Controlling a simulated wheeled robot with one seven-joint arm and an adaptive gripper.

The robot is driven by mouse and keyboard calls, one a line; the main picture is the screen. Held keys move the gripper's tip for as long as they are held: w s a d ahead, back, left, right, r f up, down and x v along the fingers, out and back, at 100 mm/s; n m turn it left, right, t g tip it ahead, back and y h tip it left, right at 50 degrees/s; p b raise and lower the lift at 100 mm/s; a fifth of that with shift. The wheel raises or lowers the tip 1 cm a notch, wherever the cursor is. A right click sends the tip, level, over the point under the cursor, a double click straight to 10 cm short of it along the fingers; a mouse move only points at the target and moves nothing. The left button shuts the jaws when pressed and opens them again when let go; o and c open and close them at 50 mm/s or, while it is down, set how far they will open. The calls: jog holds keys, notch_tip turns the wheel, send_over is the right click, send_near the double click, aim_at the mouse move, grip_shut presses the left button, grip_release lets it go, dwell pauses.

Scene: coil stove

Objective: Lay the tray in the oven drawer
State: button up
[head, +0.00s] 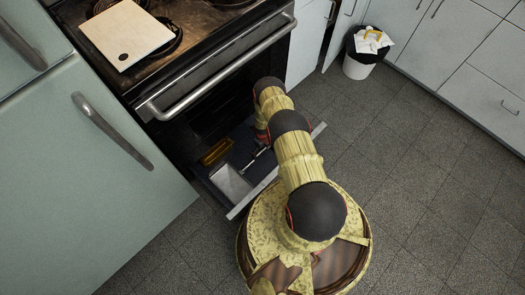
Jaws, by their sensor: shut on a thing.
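The oven drawer (236,209) is pulled out at the bottom of the stove, in the lower middle of the head view. A silver-grey metal tray (230,182) is in the drawer's left front part, inside its outline. I cannot tell whether it rests flat on the drawer floor. My gripper (248,164) reaches down over the drawer and is shut at the tray's upper right edge. My arm hides the right part of the drawer and part of the gripper.
A yellow-brown item (216,152) lies deeper in the drawer, behind the tray. The oven handle (220,68) runs above. A cutting board (124,33) lies on the stovetop. A white bin (361,62) stands by the cabinets. The tiled floor at right is clear.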

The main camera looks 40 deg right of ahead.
jog(key=shift+r, duration=0.1)
jog(key=o, duration=1.2)
notch_tip(320, 180, up, 12)
jog(key=p, duration=0.4)
jog(key=shift+p, duration=0.4)
